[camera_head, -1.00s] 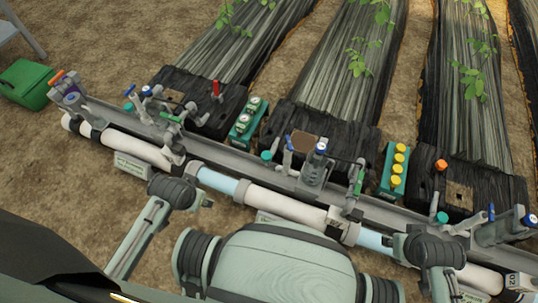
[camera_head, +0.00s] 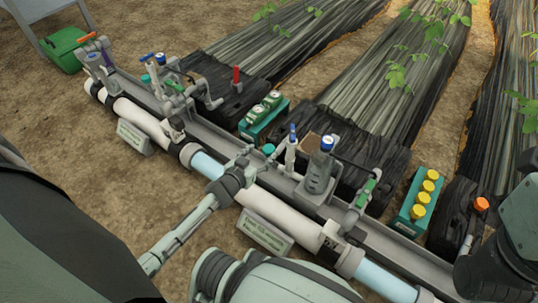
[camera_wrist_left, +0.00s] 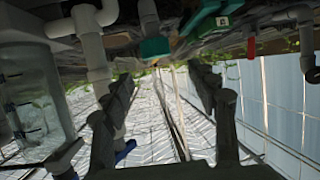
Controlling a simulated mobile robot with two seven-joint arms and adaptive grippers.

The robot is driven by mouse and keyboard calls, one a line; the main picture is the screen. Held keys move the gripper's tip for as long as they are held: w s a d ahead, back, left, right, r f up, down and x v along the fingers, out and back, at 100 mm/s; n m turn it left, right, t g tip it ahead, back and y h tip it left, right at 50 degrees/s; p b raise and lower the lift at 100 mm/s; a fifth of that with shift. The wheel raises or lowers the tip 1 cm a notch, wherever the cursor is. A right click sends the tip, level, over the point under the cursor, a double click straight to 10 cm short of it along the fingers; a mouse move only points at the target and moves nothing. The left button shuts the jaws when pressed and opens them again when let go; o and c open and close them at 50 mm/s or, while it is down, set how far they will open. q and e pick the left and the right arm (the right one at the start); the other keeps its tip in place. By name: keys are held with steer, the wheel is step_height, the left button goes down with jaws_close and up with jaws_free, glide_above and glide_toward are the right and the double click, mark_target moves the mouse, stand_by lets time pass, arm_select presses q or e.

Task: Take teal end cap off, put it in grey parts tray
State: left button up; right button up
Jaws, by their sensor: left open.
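A teal end cap (camera_head: 268,149) sits on top of a short stub on the skid, left of a white valve piece with a blue handle. In the left wrist view, the teal cap (camera_wrist_left: 154,47) shows on the end of a grey pipe, beyond and between my fingers. My left gripper (camera_head: 251,156) is open and just short of that cap in the head view; its two spread fingers also show in the left wrist view (camera_wrist_left: 160,92), with nothing between them. Another teal cap (camera_head: 146,79) is farther left. I cannot make out the grey parts tray. My right gripper is out of view.
A grey valve body with a blue cap (camera_head: 328,143) and a green-handled valve (camera_head: 367,190) stand right of the cap. A teal block with gauges (camera_head: 265,112) is behind it. A block with yellow caps (camera_head: 418,200) is farther right. A green bin (camera_head: 64,48) is at back left.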

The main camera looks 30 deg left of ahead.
mark_target(268, 149)
arm_select(q)
steer(key=b+x, duration=0.1)
steer(key=x, duration=0.2)
steer(key=b+x, duration=0.2)
steer(key=x, duration=0.2)
steer(key=shift+s+d+f, duration=0.15)
steer(key=shift+f, duration=0.25)
steer(key=shift+c, duration=0.6)
steer(key=c, duration=0.8)
